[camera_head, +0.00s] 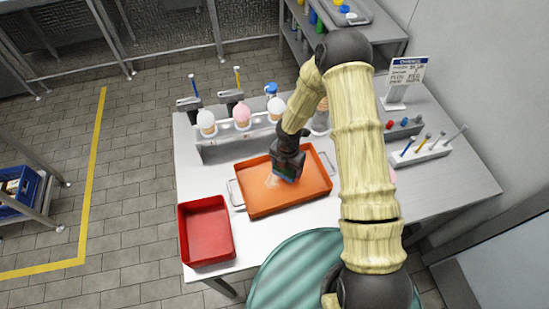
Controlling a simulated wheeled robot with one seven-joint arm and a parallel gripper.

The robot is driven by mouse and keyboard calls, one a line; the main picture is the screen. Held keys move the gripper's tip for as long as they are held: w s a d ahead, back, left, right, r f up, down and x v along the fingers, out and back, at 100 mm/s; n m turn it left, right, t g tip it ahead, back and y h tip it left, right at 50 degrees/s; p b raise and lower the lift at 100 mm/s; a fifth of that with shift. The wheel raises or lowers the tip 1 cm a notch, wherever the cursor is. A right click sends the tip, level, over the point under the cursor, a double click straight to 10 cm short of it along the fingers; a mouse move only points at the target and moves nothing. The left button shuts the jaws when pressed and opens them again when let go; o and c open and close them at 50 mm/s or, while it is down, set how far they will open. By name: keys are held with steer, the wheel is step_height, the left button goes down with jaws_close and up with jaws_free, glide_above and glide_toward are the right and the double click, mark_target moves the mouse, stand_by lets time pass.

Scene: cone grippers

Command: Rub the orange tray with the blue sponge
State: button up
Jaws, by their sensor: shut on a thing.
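The orange tray (255,198) lies on the white table, with a metal handle at each end. A pale smear (271,181) shows on its floor, just left of my gripper. My gripper (287,172) is over the tray's middle, pointing down, shut on the blue sponge (284,177). Only a small bluish part of the sponge shows under the dark gripper. It is low at the tray's floor; I cannot tell for sure whether it touches.
An empty red tray (206,231) stands left of the orange tray. Behind is a metal rack (215,151) with ice cream cones. A menu sign (405,80) and a utensil holder (420,154) stand at the right. Bare table (455,186) lies at the far right.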

step_height(320, 180, up, 4)
steer(key=p, duration=0.2)
steer(key=shift+w+f+p, duration=0.15)
steer(key=shift+f+p, duration=0.1)
steer(key=shift+p, duration=0.05)
steer(key=shift+d+r+p, duration=0.15)
steer(key=shift+r+p, duration=0.4)
steer(key=shift+r, duration=0.2)
